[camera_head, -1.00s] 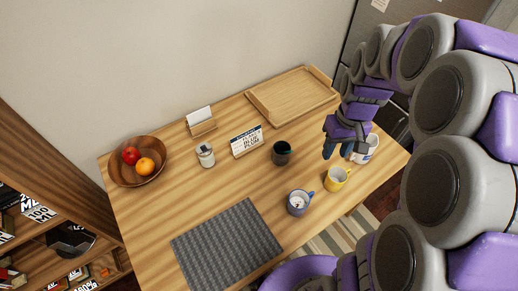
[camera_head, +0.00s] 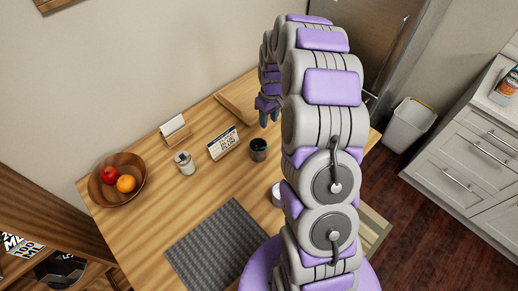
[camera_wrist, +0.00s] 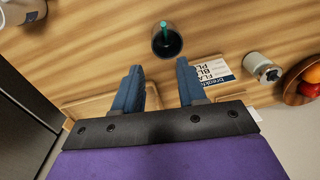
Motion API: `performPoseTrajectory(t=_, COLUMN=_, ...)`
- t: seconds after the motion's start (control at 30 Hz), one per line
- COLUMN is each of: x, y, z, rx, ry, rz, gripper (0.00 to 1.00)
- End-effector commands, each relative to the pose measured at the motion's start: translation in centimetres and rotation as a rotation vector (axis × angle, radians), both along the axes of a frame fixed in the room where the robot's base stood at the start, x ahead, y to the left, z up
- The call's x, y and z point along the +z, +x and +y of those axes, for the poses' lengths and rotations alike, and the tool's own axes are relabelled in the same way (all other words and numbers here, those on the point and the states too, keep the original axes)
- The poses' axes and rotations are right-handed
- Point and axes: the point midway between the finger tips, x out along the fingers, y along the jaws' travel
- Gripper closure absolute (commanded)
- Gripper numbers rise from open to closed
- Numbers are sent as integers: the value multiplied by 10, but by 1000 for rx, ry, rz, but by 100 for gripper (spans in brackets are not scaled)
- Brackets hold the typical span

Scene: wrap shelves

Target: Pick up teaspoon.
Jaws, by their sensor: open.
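A dark cup (camera_head: 258,154) stands on the wooden table, right of the small sign. In the wrist view the cup (camera_wrist: 174,48) holds a thin teal stick (camera_wrist: 163,31) that pokes above its rim. The stick may be the teaspoon's handle; its lower end is hidden. No other teaspoon shows clearly. My gripper (camera_head: 268,117) is above the table, just behind the dark cup in the head view. In the wrist view my gripper (camera_wrist: 159,72) is open and empty, its blue fingers apart and pointing towards the cup, not touching it.
A sign (camera_head: 222,144), a white jar (camera_head: 184,163), a card holder (camera_head: 174,129) and a fruit bowl (camera_head: 117,180) stand left of the cup. A wooden tray (camera_head: 235,98) lies behind. A grey mat (camera_head: 217,246) lies in front. My arm hides the table's right side.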

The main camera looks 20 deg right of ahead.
Motion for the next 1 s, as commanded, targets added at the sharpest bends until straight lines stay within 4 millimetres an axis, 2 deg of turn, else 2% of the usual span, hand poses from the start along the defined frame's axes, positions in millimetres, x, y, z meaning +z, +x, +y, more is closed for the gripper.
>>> performPoseTrajectory(t=0.1, x=-26, y=-2, z=5, rx=2, ry=-1, rz=10, gripper=59)
performPoseTrajectory(t=0.4, x=-84, y=-3, z=10, rx=2, ry=-3, rz=7, gripper=59)
performPoseTrajectory(t=0.5, x=-95, y=-3, z=9, rx=1, ry=-1, rz=7, gripper=59)
performPoseTrajectory(t=0.73, x=-109, y=-4, z=8, rx=0, ry=0, rz=5, gripper=59)
performPoseTrajectory(t=1.0, x=-147, y=-5, z=13, rx=2, ry=-3, rz=7, gripper=59)
